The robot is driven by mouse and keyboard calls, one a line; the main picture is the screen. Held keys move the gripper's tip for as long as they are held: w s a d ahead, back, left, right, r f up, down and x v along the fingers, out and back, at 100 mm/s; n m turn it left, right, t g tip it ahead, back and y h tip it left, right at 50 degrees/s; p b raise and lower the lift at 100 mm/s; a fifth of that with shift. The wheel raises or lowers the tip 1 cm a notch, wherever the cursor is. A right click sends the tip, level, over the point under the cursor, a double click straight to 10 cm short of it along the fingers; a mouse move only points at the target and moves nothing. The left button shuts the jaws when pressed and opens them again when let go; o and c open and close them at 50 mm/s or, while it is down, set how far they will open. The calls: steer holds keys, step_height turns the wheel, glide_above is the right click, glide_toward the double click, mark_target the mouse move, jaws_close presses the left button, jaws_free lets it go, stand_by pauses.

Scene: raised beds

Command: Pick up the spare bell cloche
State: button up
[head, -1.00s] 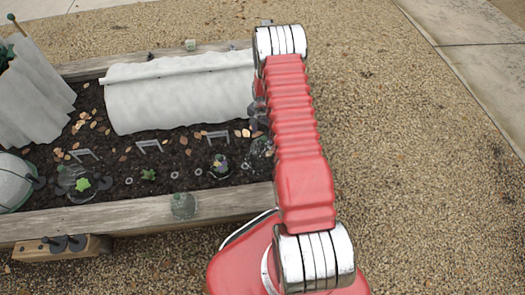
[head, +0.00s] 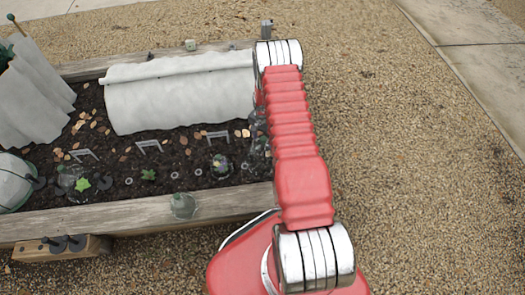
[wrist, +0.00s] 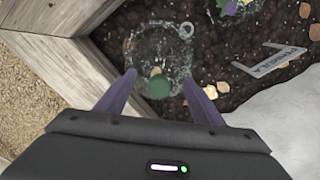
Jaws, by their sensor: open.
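A clear bell cloche (wrist: 142,50) with a green knob (wrist: 158,85) stands on the soil near the bed's corner in the wrist view. In the head view this cloche (head: 260,150) shows faintly at the bed's right end, partly behind my arm. My gripper (wrist: 160,78) is open, with one purple finger on each side of the knob. I cannot tell whether the fingers touch the cloche. In the head view my gripper is mostly hidden behind my arm.
Another clear cloche (head: 220,167) covers a flowering plant. A glass object (head: 183,206) stands on the front plank (head: 130,215). A white fabric tunnel (head: 180,95) lies close by; label stakes (head: 150,145) stand between. Gravel (head: 420,190) on the right is clear.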

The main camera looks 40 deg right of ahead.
steer(key=shift+c, duration=0.2)
jaws_close()
stand_by(0.6)
